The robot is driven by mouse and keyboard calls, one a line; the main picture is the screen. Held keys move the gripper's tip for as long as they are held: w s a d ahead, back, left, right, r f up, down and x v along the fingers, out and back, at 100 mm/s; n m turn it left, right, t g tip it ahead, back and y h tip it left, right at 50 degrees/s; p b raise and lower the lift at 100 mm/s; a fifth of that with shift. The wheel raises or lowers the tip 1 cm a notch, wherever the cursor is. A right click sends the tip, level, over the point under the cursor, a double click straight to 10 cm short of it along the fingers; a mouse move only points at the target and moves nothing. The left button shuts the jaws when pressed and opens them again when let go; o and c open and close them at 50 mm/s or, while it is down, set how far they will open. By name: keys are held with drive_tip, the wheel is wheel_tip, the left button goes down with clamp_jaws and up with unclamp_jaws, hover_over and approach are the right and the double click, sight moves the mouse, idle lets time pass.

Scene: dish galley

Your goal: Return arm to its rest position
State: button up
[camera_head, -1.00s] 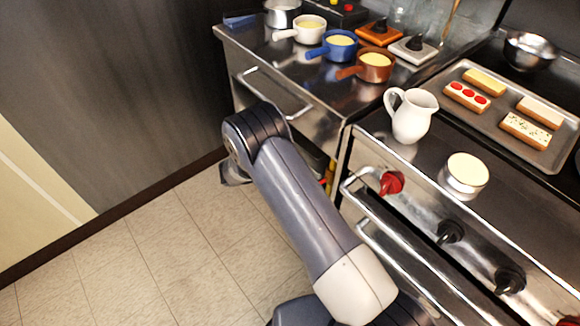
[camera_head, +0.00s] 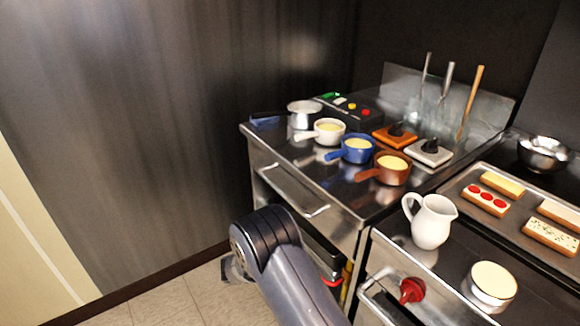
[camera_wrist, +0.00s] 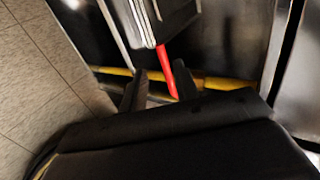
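My arm shows at the bottom of the head view, bent low in front of the steel counter. My gripper (camera_wrist: 160,78) shows in the wrist view with its two dark fingers apart. No held thing is seen between them. A red strip (camera_wrist: 168,68) shows past the fingers, and a yellow strip (camera_wrist: 115,71) runs across behind them. In the head view the gripper is mostly hidden behind my arm's rounded joint.
The counter (camera_head: 290,150) has a drawer handle (camera_head: 290,192) at its front. On top are a white pot (camera_head: 328,132), blue pot (camera_head: 356,150) and brown pot (camera_head: 390,168). Floor tiles (camera_head: 165,305) are clear.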

drive_tip(key=x, duration=0.9)
drive_tip(key=shift+r, duration=0.15)
drive_tip(key=v, duration=1.1)
drive_tip(key=x, duration=1.1)
drive_tip(key=shift+r, duration=0.15)
drive_tip(key=shift+r+m+t+y, duration=0.3)
drive_tip(key=shift+r+m+t, duration=0.1)
